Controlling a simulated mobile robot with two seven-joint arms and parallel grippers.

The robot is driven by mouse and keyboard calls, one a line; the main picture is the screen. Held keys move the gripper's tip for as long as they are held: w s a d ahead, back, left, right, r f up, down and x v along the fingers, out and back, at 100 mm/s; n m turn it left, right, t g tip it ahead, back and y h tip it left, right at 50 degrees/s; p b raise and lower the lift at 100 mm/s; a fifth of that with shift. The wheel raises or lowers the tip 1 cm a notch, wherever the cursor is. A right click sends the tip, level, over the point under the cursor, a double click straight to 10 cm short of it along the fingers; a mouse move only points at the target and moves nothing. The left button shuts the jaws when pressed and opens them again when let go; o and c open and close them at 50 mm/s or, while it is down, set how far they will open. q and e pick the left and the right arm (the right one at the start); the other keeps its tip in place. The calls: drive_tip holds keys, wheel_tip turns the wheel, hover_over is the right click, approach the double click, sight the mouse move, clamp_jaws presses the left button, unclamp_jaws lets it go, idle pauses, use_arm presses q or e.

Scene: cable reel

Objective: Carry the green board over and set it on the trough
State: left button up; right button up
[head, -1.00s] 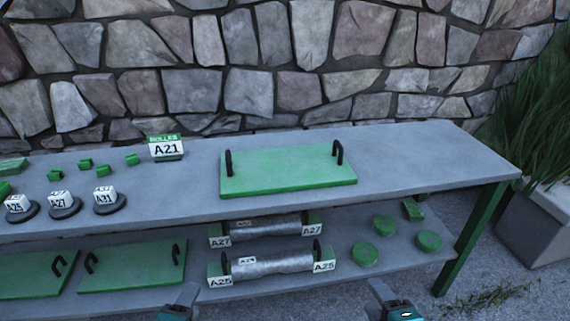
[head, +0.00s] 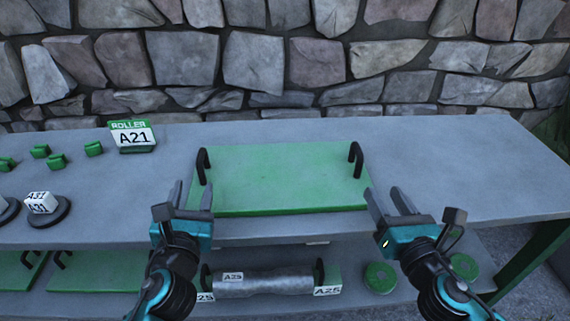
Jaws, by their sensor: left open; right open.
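The green board (head: 280,180) lies flat on the grey table top, with a black handle at each end, the left handle (head: 203,166) and the right handle (head: 356,158). My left gripper (head: 191,197) is open and empty, in front of the board's left end and short of the left handle. My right gripper (head: 389,202) is open and empty, by the board's front right corner, short of the right handle. No trough can be made out for certain in this view.
A "ROLLER A21" sign (head: 133,136) stands left of the board, with small green blocks (head: 93,149) and a labelled white cube (head: 40,202) beyond. The table top (head: 455,160) right of the board is clear. A grey roller (head: 264,282) and green discs (head: 380,277) sit on the lower shelf.

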sight(199, 159)
drive_tip(key=shift+w, duration=0.1)
use_arm(q)
drive_tip(key=shift+s+r, duration=0.1)
use_arm(e)
drive_tip(key=shift+r, duration=0.1)
use_arm(q)
drive_tip(key=w, duration=0.4)
drive_tip(key=w+a, duration=0.1)
drive_tip(key=w, duration=0.8)
drive_tip(key=shift+a, duration=0.15)
use_arm(e)
drive_tip(key=x, duration=1.2)
drive_tip(key=shift+w+a, duration=0.15)
drive_tip(key=shift+w, duration=0.2)
use_arm(q)
drive_tip(key=shift+c, duration=0.3)
use_arm(e)
drive_tip(key=shift+c, duration=0.2)
use_arm(q)
clamp_jaws()
use_arm(e)
clamp_jaws()
use_arm(q)
drive_tip(key=shift+a, duration=0.2)
